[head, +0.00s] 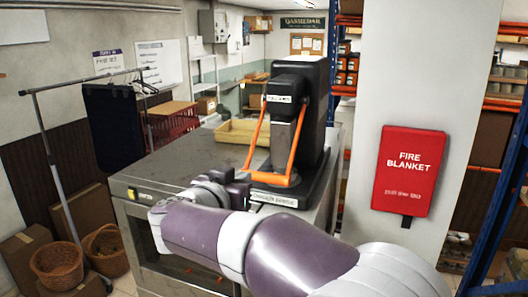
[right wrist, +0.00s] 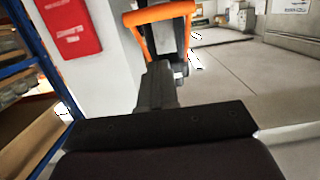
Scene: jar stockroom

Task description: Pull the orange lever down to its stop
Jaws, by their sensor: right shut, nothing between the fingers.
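The orange lever (head: 270,179) is a U-shaped frame on the black press (head: 300,80). Its two arms slope down from the press's upper body, and its crossbar sits low, just above the black base. My right gripper (head: 242,178) is shut and empty, beside the left end of the crossbar. In the right wrist view the shut fingers (right wrist: 158,78) point toward the orange crossbar (right wrist: 160,14). I cannot tell whether they touch it. My left gripper is not in view.
The press stands on a grey metal-topped counter (head: 165,172) with a shallow wooden tray (head: 240,133) behind. A white pillar with a red fire blanket box (head: 410,170) is on the right. A clothes rail (head: 45,150) and baskets (head: 57,262) are at left. The counter's left part is clear.

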